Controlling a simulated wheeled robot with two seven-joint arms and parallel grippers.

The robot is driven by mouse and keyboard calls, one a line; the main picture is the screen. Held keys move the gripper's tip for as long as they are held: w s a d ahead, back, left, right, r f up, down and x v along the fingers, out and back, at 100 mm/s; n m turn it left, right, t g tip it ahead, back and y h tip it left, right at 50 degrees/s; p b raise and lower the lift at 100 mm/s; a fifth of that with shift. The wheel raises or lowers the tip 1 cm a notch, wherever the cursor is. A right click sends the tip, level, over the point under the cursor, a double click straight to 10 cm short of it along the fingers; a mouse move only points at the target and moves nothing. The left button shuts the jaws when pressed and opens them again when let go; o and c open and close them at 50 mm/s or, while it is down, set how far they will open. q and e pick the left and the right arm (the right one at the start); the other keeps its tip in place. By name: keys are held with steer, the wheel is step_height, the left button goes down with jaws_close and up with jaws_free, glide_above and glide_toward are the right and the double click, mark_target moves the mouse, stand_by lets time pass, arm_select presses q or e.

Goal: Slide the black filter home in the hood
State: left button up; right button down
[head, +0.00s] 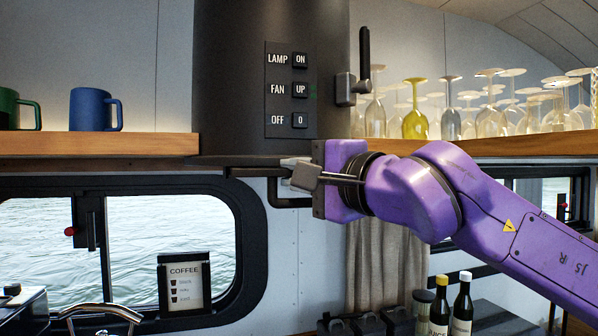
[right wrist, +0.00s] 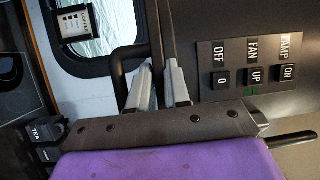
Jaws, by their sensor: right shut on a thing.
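The hood (head: 228,75) is a dark cylinder at the top middle of the head view, with a panel of LAMP, FAN and OFF buttons. The black filter (head: 255,172) shows as a thin dark edge and bar just under the hood's lower rim. My right gripper (head: 292,168) is at the right end of that bar, shut on the filter. In the right wrist view, the fingers (right wrist: 160,88) are close together around a thin dark part beside the hood (right wrist: 205,25). How far in the filter sits is hard to tell. My left gripper is not in view.
A wooden shelf (head: 100,144) flanks the hood, with blue (head: 92,110) and green mugs (head: 12,108) at left and several glasses (head: 415,110) at right. A black lever (head: 364,60) juts from the hood's right side. Bottles (head: 462,305) stand below my right arm.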

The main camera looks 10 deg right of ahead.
steer(key=shift+w, duration=0.55)
steer(key=shift+s, duration=0.15)
steer(key=shift+s+d+b, duration=0.15)
steer(key=shift+s+b, duration=0.25)
steer(key=shift+s, duration=2.4)
steer(key=shift+s+b, duration=0.35)
steer(key=shift+s, duration=2.5)
steer(key=shift+w, duration=0.3)
steer(key=shift+w, duration=0.35)
steer(key=shift+w+p, duration=1.25)
steer(key=shift+w, duration=2.3)
